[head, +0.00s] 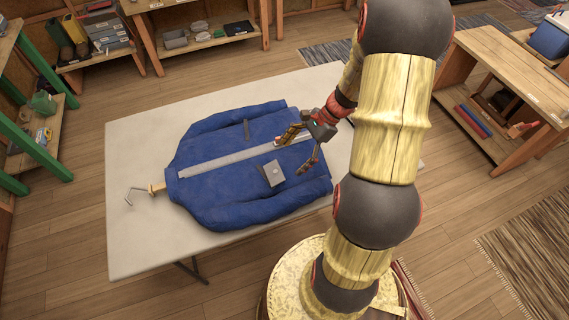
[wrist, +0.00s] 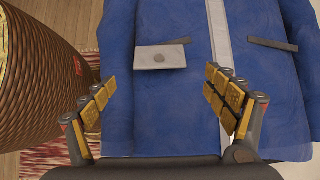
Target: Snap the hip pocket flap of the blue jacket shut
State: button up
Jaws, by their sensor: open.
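The blue jacket (head: 215,190) lies spread flat on the table, with a pale front strip (head: 225,160) down its middle. The grey hip pocket flap (head: 264,177) with a round snap shows on its near side; it also shows in the wrist view (wrist: 145,61), with the snap (wrist: 159,57) at its middle. In the head view the flap looks a little raised from the cloth; I cannot tell whether the snap is engaged. My gripper (head: 297,150) is open and empty above the jacket's hem end, its fingers (wrist: 159,80) wide apart. In the wrist view the flap lies ahead, beyond and between the fingertips.
The pale table (head: 140,240) has bare room around the jacket. A dark pocket strip (head: 246,130) lies on the jacket's far side, also in the wrist view (wrist: 273,44). Shelves stand behind and right (head: 500,85).

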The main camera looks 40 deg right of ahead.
jog(key=v, duration=0.6)
jog(key=shift+c, duration=0.3)
